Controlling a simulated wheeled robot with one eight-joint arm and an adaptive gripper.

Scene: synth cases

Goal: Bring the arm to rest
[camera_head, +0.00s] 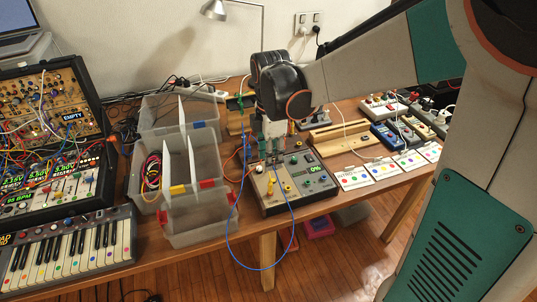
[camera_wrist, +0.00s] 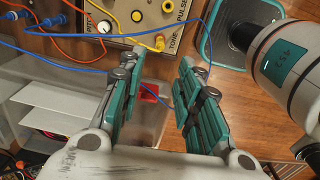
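My gripper (camera_wrist: 158,62) shows in the wrist view with its two green-padded fingers spread apart. Nothing is held between them; wooden table, a blue cable and a red latch show through the gap. In the head view my gripper (camera_head: 274,145) hangs, pointing down, over the back part of a grey synth module (camera_head: 298,183) with knobs and a green display. The arm reaches in from the upper right. Whether the fingertips touch the module or its cables cannot be told. The module's yellow jacks also show in the wrist view (camera_wrist: 137,16).
A blue cable (camera_head: 234,240) loops from the module below the table edge. Clear bins (camera_head: 195,222) with white dividers stand left of it. A keyboard (camera_head: 68,250) and a patched synth case (camera_head: 50,105) are further left. Cards (camera_head: 387,171) and boxes lie right. A lamp (camera_head: 215,10) stands behind.

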